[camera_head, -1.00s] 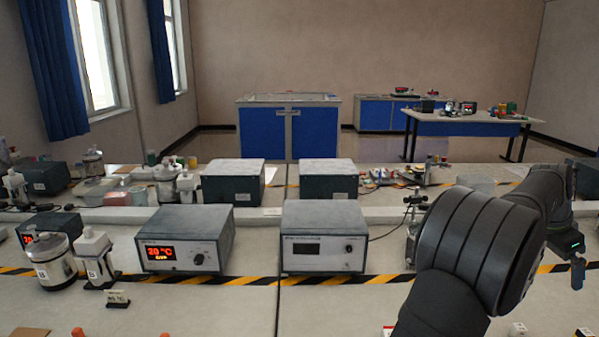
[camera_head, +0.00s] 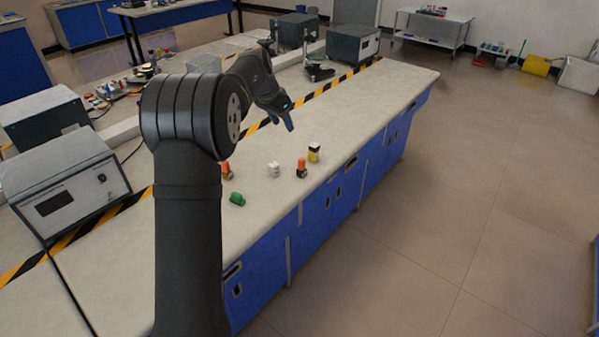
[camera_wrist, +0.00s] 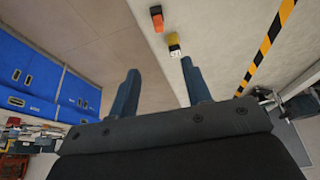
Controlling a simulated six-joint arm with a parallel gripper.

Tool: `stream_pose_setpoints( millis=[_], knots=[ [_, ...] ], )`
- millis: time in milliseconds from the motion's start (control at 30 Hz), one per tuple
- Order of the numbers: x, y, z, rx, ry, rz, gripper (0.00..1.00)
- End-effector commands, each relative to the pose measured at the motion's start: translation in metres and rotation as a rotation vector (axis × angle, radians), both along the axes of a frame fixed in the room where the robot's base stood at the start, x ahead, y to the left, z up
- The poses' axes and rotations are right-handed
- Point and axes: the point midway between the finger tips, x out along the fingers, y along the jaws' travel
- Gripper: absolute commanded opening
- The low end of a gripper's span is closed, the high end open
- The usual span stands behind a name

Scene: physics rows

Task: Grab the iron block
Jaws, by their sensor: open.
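Several small blocks stand on the pale bench top (camera_head: 185,260). A yellow block (camera_head: 314,152) with a dark part and a white part is near the front edge. Beside it are an orange-topped dark block (camera_head: 302,168), a white block (camera_head: 274,169) and another orange block (camera_head: 227,169). A green piece (camera_head: 237,199) lies nearer. I cannot tell which is the iron block. My gripper (camera_head: 287,121) is open, above the bench beyond the blocks. In the wrist view my gripper (camera_wrist: 160,70) is empty; the yellow block (camera_wrist: 174,45) and an orange block (camera_wrist: 157,18) show beyond its fingertips.
Grey instrument boxes (camera_head: 70,190) stand on the left of the bench. A dark stand (camera_head: 318,70) and another box (camera_head: 353,45) are at the far end. Yellow-black tape (camera_head: 330,87) runs along the bench. The bench top beyond the blocks is clear.

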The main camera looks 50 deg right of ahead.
Motion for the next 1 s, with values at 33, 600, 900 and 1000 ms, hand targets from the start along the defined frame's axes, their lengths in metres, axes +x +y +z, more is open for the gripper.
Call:
stream_pose_setpoints(
  millis=[33,600,900,1000],
  knots=[
    [0.0,-0.008,-0.017,0.004,0.003,-0.01,0.45],
    [-0.003,-0.051,-0.118,0.004,0.001,-0.029,0.45],
    [-0.003,-0.066,-0.152,0.002,0.0,-0.027,0.45],
    [-0.004,-0.068,-0.156,0.002,0.0,-0.027,0.45]
  ],
)
